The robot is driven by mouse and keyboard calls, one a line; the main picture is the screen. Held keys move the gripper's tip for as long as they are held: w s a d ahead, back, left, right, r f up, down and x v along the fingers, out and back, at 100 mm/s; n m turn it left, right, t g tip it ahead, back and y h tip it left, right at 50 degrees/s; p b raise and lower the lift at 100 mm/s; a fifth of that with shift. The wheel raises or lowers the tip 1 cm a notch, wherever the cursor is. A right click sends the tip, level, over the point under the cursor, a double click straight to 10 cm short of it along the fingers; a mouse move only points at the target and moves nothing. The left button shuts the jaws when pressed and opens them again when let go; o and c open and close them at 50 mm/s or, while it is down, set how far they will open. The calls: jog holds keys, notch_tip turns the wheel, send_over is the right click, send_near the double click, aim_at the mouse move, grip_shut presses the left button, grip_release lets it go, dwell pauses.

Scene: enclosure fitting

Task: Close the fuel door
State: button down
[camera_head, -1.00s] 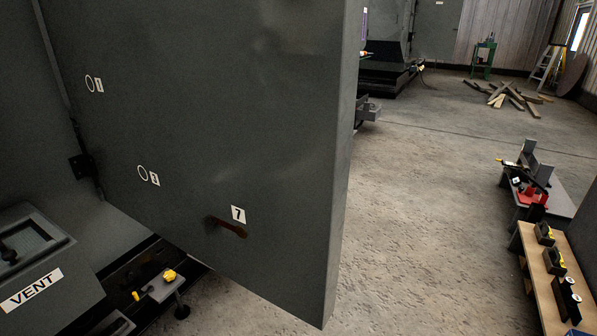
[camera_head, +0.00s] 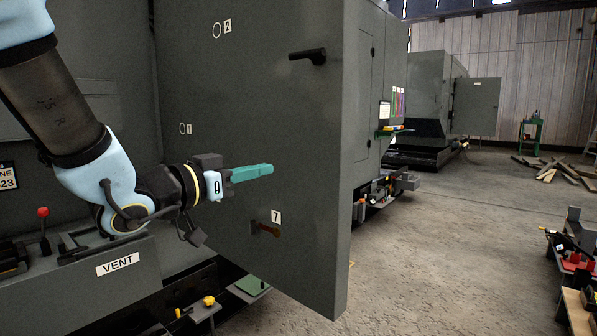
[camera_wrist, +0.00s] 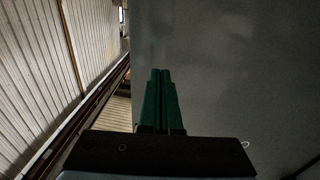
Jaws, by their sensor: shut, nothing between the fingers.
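A large dark grey door (camera_head: 300,130) stands swung open in the head view, its free edge towards the right. No label reading "fuel" shows on it. My gripper (camera_head: 268,170) is in front of the door's face, teal fingers pressed together and empty, pointing right. I cannot tell if it touches the door. In the wrist view the shut green fingers (camera_wrist: 160,88) point ahead beside a plain grey surface (camera_wrist: 230,70) on the right.
A grey box marked VENT (camera_head: 118,264) with a red-knobbed lever (camera_head: 43,213) is at the lower left. A small stand with a yellow knob (camera_head: 208,301) is below the door. Bare concrete floor (camera_head: 440,240) lies open to the right. Loose planks (camera_head: 550,168) lie far back.

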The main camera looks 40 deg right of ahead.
aim_at(313, 158)
jog(key=p+x, duration=0.2)
jog(key=x, duration=1.1)
jog(key=shift+w+d+p, duration=0.15)
jog(key=shift+p, duration=0.2)
